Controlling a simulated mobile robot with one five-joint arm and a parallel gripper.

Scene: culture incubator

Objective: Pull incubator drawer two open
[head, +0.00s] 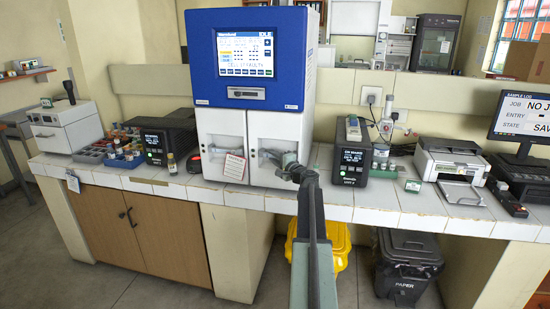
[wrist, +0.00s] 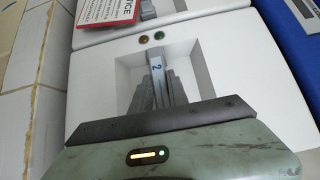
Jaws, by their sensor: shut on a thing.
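The incubator (head: 245,100) has a blue upper part with a lit screen and two white drawer fronts below. Drawer two (head: 265,130) is the right-hand front; it also fills the middle of the wrist view (wrist: 95,95). Its grey handle (wrist: 156,70), marked "2", sits in a recessed pocket. My gripper (wrist: 155,88) is shut on this handle, with fingers on both sides of it. In the head view my gripper (head: 283,158) is against the drawer's lower part, and my arm hides some of it. The drawer front looks about level with its neighbour.
The left drawer (head: 221,125) carries a red and white notice (head: 234,166). A black device (head: 351,155) stands close right of the incubator on the tiled bench (head: 400,200). A small vial (head: 172,165) stands to the left. Floor in front is clear.

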